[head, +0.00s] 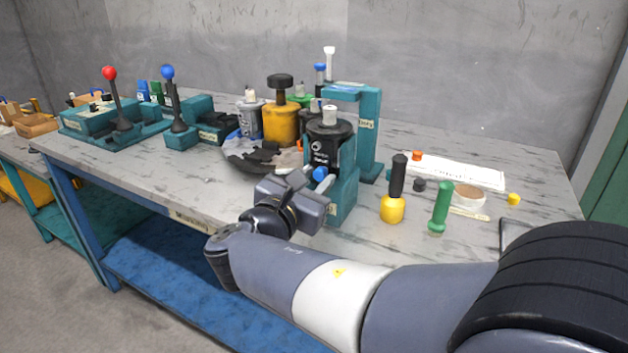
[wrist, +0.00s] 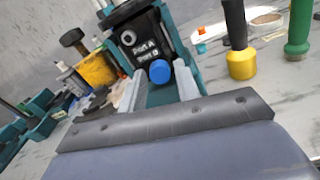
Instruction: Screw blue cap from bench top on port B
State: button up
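The black hydraulic motor (head: 329,140) stands upright in a teal fixture (head: 343,190); its black body with the Port A and Port B labels shows in the wrist view (wrist: 142,45). A blue cap (wrist: 159,72) sits at the motor's lower front, beside the Port B label; it also shows in the head view (head: 320,173). My gripper (wrist: 160,88) points at the motor, its two fingers apart, one on each side below the cap. A gap shows between the left finger and the cap. Whether the right finger touches it, and the cap's seating, I cannot tell.
A yellow-handled tool (head: 392,207) and a green-handled tool (head: 439,208) stand right of the fixture. An orange cap (head: 417,155), a black cap (head: 419,185), a tape roll (head: 469,196) and a yellow cap (head: 513,199) lie beyond. A yellow cylinder (head: 281,125) and lever units stand left.

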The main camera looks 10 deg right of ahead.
jog(key=shift+s+a+p, duration=0.2)
jog(key=shift+s+p, duration=0.1)
jog(key=shift+p, duration=0.15)
jog(key=shift+r+n+p, duration=0.35)
jog(key=shift+n+p, duration=0.25)
jog(key=shift+p, duration=0.6)
jog(key=n+p, duration=0.4)
jog(key=p, duration=0.3)
jog(key=n+p, duration=0.4)
jog(key=p, duration=0.2)
jog(key=shift+f+n+p, duration=0.2)
jog(key=shift+n+p, duration=0.3)
jog(key=shift+p, duration=0.1)
jog(key=shift+f, duration=0.2)
jog(key=shift+p, duration=0.4)
jog(key=shift+c, duration=0.2)
